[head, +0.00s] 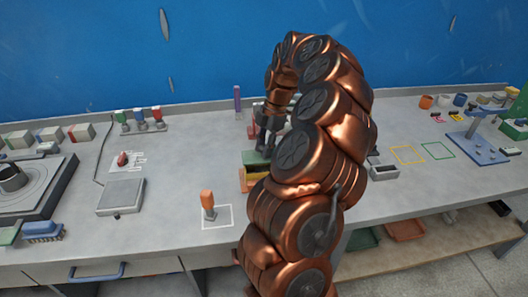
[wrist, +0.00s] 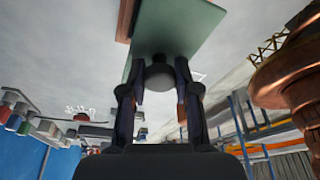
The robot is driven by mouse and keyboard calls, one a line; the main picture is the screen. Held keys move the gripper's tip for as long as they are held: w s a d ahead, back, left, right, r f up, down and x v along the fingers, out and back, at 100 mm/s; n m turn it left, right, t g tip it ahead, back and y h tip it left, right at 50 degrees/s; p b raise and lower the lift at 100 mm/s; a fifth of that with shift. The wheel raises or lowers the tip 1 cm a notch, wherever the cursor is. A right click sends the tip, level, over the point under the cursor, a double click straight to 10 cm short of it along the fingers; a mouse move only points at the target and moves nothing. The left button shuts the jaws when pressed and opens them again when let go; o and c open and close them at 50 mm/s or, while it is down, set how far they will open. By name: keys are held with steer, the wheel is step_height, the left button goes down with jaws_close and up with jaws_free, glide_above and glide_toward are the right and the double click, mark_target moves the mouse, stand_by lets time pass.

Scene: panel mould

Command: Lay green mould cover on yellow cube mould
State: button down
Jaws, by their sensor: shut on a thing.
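My gripper (head: 266,148) is over the middle of the bench, partly behind my arm. It is shut on the dark round knob of the green mould cover (head: 254,158). In the wrist view, the fingers of my gripper (wrist: 160,76) flank that knob, and the flat green cover (wrist: 180,28) spreads beyond it. My arm hides the right side of both. I cannot tell whether the cover touches the mould.
A grey box (head: 121,196) lies to the left. A purple post (head: 237,97) stands behind. At right are a grey tray (head: 383,171) and empty yellow and green outlines on the bench.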

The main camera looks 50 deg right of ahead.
steer(key=x, duration=0.1)
steer(key=p+x, duration=0.1)
steer(key=shift+s+d+f, duration=0.1)
steer(key=shift+d+f, duration=0.05)
steer(key=shift+f, duration=0.2)
steer(key=shift+f+b, duration=0.6)
steer(key=shift+b, duration=0.2)
steer(key=c, duration=0.8)
jaws_free()
steer(key=shift+c, duration=0.2)
steer(key=shift+r, duration=0.15)
steer(key=shift+r+p, duration=0.5)
steer(key=shift+p, duration=0.2)
steer(key=b+v, duration=0.2)
steer(key=v, duration=0.5)
steer(key=shift+d+r, duration=0.25)
steer(key=shift+b+v, duration=0.65)
steer(key=shift+v, duration=1.6)
